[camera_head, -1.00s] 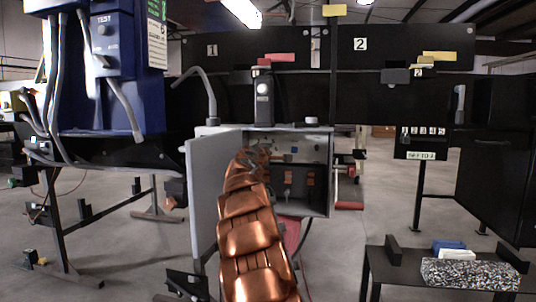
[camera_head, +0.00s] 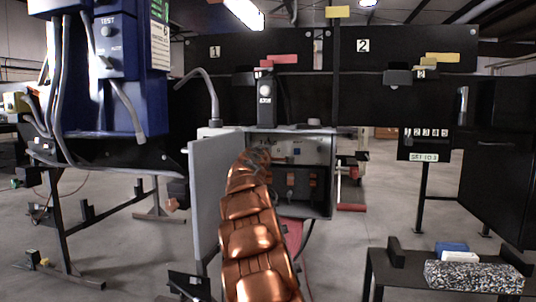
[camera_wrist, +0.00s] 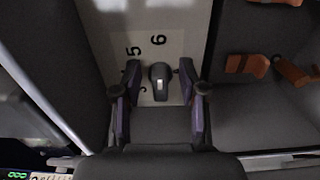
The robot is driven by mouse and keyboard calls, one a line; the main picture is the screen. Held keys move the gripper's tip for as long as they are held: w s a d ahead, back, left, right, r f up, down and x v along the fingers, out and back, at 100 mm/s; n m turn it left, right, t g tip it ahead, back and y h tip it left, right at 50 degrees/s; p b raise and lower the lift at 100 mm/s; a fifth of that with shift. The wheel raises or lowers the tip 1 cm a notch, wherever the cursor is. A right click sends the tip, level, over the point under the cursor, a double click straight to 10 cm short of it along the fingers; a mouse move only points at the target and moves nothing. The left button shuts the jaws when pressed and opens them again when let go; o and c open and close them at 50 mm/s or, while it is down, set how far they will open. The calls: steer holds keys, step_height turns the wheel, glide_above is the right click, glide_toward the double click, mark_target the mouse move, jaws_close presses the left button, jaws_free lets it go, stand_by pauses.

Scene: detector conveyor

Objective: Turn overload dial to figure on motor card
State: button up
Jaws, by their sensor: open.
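The overload dial (camera_wrist: 159,88) is a dark knob with a white pointer mark, on a pale plate with the figures 5 and 6 beyond it. My gripper (camera_wrist: 159,67) is open, with one finger on each side of the dial; I cannot tell whether they touch it. In the head view my gripper (camera_head: 262,155) is inside the open grey cabinet (camera_head: 330,178), where my copper arm partly hides it and the dial is not clear. No sheet is clearly the motor card; a small plate (camera_head: 424,157) on the right appears to read SET:10.3.
The cabinet door (camera_head: 203,195) stands open on the left, close to my arm. Orange parts (camera_wrist: 246,65) sit right of my gripper. A blue box (camera_head: 125,70) with hanging cables is at the left. A low black table (camera_head: 395,270) with a speckled block stands at the right front.

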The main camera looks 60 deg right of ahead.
steer(key=shift+a, duration=0.15)
steer(key=v, duration=1.1)
steer(key=shift+a, duration=0.3)
steer(key=shift+s, duration=0.15)
stand_by(0.6)
